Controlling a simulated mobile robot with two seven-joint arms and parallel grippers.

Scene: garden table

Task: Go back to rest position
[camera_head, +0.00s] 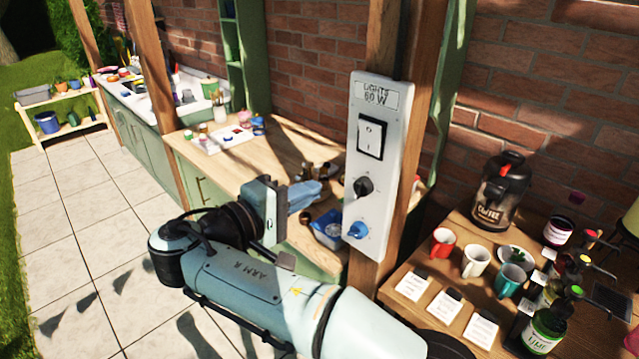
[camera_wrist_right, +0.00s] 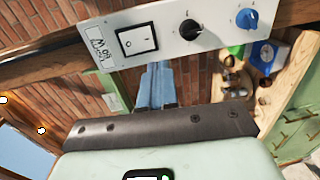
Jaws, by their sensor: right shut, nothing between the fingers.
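My right arm reaches in from the bottom of the head view. Its gripper (camera_head: 308,192) points right, towards the left side of a white control panel (camera_head: 387,90) on a wooden post. The blue fingers are shut together and empty; they also show in the right wrist view (camera_wrist_right: 157,85). In that view the panel (camera_wrist_right: 95,35) lies just beyond the fingertips. The fingers look clear of it, but the exact gap is hard to judge. The panel has a rocker switch (camera_head: 370,136), a black knob (camera_head: 364,186) and a blue knob (camera_head: 357,230). My left gripper is out of view.
A wooden counter (camera_head: 205,168) runs behind my right gripper, with a blue-and-white box (camera_head: 328,230) on it. At the right, a table holds a coffee jug (camera_head: 502,192), cups (camera_head: 476,262) and cards (camera_head: 413,287). The tiled floor (camera_head: 60,230) at left is open.

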